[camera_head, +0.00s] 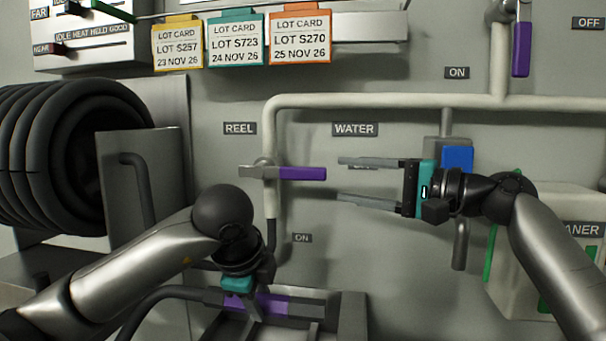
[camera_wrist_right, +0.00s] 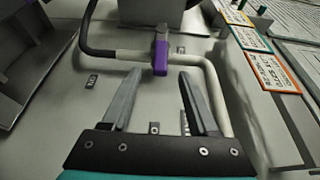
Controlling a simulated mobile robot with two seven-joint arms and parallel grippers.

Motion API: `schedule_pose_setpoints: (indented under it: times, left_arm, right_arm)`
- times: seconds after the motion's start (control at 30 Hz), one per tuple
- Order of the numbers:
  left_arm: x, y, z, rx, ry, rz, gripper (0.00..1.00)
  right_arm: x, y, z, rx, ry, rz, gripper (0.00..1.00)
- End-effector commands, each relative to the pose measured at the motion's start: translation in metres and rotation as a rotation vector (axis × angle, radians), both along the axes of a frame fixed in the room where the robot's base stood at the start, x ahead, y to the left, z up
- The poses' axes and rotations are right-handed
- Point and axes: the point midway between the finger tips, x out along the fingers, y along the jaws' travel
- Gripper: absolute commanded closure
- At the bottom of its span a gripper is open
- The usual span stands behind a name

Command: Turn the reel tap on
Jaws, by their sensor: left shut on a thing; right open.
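The reel tap's purple lever (camera_head: 302,173) lies horizontally, pointing right from its pale pipe under the REEL label (camera_head: 239,129). It also shows in the right wrist view (camera_wrist_right: 160,58), ahead of and between the open fingers. My right gripper (camera_head: 340,180) is open and empty, its fingertips pointing left, just right of the lever's end in the head view. My left gripper (camera_head: 243,290) is low, at a purple-banded hose wand (camera_head: 270,303), and shut on it. Its fingers are mostly hidden by its own wrist.
An ON label (camera_head: 302,238) sits below the tap. The black hose reel (camera_head: 60,150) stands at left behind a grey panel (camera_head: 145,180). A blue-fronted water fitting (camera_head: 457,158) is behind my right gripper. Lot cards (camera_head: 236,40) hang above. A cleaner box (camera_head: 540,265) is at right.

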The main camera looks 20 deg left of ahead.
Motion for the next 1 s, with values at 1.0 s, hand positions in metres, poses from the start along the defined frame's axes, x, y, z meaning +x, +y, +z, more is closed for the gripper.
schedule_pose_setpoints:
  times: [1.0]
  left_arm:
    - [0.000,0.000,0.001,-0.001,-0.003,0.000,1.00]
  right_arm:
    - [0.016,0.098,0.001,0.001,-0.003,-0.003,0.40]
